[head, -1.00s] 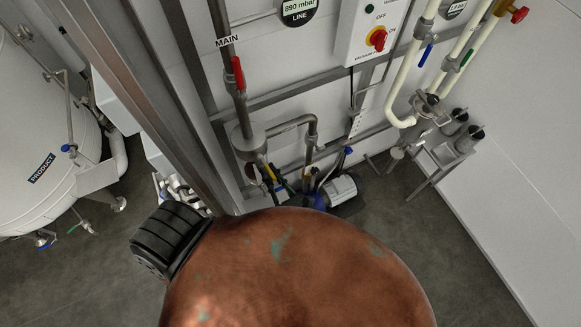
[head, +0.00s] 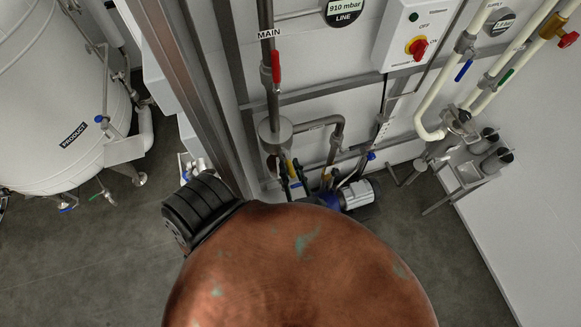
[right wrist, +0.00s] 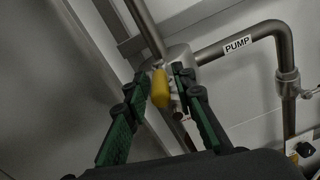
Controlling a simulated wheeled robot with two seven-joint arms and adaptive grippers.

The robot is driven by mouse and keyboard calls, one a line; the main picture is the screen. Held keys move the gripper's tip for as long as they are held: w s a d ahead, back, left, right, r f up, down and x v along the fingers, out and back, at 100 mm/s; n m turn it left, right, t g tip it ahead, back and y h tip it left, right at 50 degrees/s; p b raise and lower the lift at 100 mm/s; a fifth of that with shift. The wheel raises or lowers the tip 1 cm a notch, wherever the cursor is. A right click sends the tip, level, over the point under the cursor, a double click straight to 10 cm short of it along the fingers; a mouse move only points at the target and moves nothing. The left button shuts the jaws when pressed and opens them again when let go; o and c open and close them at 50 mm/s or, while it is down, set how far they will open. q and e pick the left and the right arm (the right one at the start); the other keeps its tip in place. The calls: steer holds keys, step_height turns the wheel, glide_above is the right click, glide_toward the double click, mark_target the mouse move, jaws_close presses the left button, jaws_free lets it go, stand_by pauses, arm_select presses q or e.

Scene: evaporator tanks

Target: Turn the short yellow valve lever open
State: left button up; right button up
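The short yellow valve lever (right wrist: 160,88) shows in the right wrist view between the two green and black fingers of my right gripper (right wrist: 161,76). The fingers stand apart on either side of it; it looks nearer the left finger, and contact cannot be told. In the head view the yellow lever (head: 290,167) is small, just below the grey cylinder on the MAIN pipe. My right gripper (head: 293,182) is there too, small and dark around the lever, and its wrist is hidden by near parts. My left gripper is in neither current view.
The MAIN pipe has a red lever (head: 276,66). A PUMP pipe (right wrist: 240,42) runs right of the lever. A pump (head: 356,194) stands below. A steel post (head: 185,80) rises at left, beyond it the PRODUCT tank (head: 60,110). A switch box (head: 412,35) hangs on the wall.

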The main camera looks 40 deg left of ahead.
steer(key=shift+o, duration=0.6)
steer(key=shift+d, duration=0.1)
steer(key=shift+s+d+f, duration=0.1)
steer(key=shift+d, duration=0.05)
steer(key=v, duration=1.1)
steer(key=shift+d, duration=0.25)
